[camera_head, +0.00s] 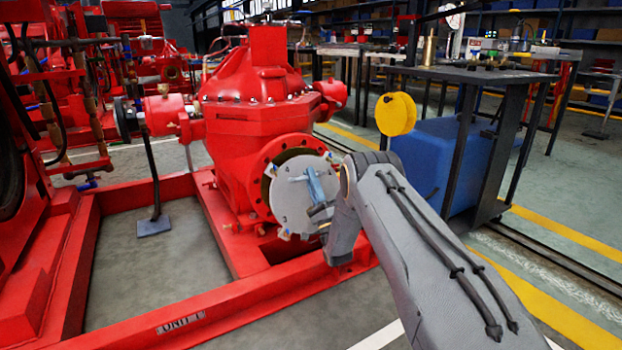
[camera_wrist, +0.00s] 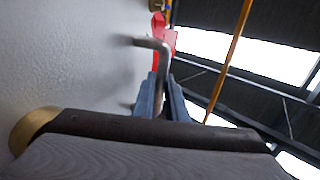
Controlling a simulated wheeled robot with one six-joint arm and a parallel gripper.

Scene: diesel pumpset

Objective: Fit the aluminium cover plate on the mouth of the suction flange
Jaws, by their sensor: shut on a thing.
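The aluminium cover plate (camera_head: 285,205) is a round grey disc with small brass-coloured pieces at its rim. It stands upright in front of the red suction flange (camera_head: 262,166) of the pump. The flange ring shows past the plate's upper left edge, and the mouth is mostly hidden. I cannot tell whether plate and flange touch. My gripper (camera_head: 317,187) is at the plate's front, shut on its bent handle. In the wrist view, the gripper's fingers (camera_wrist: 160,95) close around the metal handle (camera_wrist: 150,43), with the plate face (camera_wrist: 65,60) filling the left side.
The red pump body (camera_head: 255,110) stands on a red base frame (camera_head: 225,300), whose front rail runs below the plate. A yellow disc (camera_head: 396,114) is just above my arm. A workbench (camera_head: 470,75) and blue box (camera_head: 425,160) stand at right. Open floor lies further right.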

